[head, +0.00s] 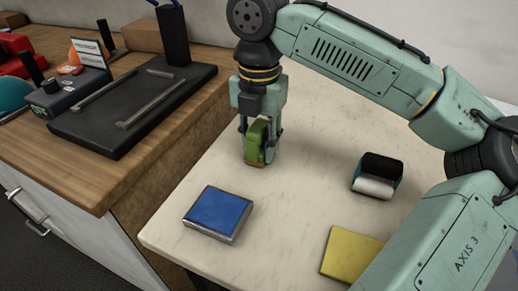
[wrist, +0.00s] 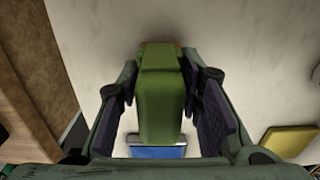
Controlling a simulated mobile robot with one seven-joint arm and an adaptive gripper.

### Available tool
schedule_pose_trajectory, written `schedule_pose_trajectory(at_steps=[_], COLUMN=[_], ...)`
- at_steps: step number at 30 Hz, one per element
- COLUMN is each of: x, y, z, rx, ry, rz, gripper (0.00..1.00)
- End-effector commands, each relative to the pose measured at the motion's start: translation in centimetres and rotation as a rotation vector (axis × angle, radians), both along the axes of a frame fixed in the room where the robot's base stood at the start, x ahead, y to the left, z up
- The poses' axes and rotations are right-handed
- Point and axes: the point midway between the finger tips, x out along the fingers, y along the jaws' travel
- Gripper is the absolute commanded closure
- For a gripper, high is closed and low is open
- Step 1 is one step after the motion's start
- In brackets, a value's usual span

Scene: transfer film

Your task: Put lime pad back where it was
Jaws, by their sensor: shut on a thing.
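The lime pad is a green block (head: 257,142) with a brownish lower edge in the head view. My gripper (head: 259,140) is shut on it over the far left part of the pale table. In the wrist view the green pad (wrist: 161,105) fills the space between both fingers of my gripper (wrist: 162,100). The pad is upright in the head view. I cannot tell whether its lower edge touches the table.
A blue-topped box (head: 219,210) lies near the table's front left. A yellow pad (head: 350,254) lies front right, partly behind my arm. A dark holder with a white roll (head: 376,178) stands right of my gripper. A wooden counter (head: 90,185) with equipment adjoins on the left.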

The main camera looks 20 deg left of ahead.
Motion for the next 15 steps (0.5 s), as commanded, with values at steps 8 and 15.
schedule_pose_trajectory(at_steps=[8, 15], x=[0.0, 0.02], y=[0.02, 0.01], z=[0.04, -0.14], rx=[0.001, 0.0], ry=[0.0, -0.001], rz=[0.0, 0.0], gripper=[0.93, 0.57])
